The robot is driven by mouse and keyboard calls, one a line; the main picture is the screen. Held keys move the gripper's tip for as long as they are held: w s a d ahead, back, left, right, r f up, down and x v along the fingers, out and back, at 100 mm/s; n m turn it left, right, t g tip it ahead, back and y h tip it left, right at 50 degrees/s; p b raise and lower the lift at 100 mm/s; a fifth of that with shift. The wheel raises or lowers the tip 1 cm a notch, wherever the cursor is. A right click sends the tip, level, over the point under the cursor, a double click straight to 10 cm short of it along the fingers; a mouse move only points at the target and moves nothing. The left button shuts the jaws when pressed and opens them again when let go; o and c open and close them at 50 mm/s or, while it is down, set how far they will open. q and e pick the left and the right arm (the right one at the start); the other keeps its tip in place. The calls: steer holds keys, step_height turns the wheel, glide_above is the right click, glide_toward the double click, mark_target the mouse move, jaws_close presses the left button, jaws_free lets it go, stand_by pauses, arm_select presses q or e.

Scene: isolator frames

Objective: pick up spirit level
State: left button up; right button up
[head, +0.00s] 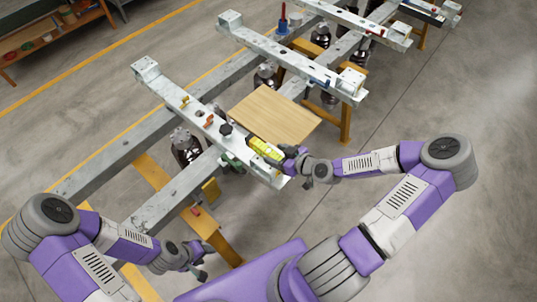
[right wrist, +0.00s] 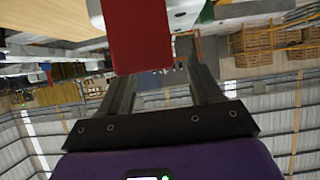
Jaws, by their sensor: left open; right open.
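A short yellow-and-black object (head: 265,149) lies on the near end of the closest pale beam. It looks like the spirit level, but it is too small to be sure. My right gripper (head: 288,153) is at its right end, partly hiding that end. In the right wrist view, my right gripper (right wrist: 155,90) has its two fingers apart, with a red block-like thing (right wrist: 138,35) just beyond and between their tips. I cannot tell whether they touch it. My left gripper (head: 200,262) is open and empty at the lower left, away from the beam.
The nearest pale beam (head: 172,92) rests across grey rails (head: 165,195) and carries small orange and dark parts. A wooden board (head: 275,113) lies behind the yellow object. More beams stand farther back. A shelf (head: 45,35) is at upper left. The floor at right is clear.

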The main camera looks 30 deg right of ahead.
mark_target(271, 153)
steer(key=shift+x, duration=1.55)
steer(key=shift+c, duration=0.2)
jaws_close()
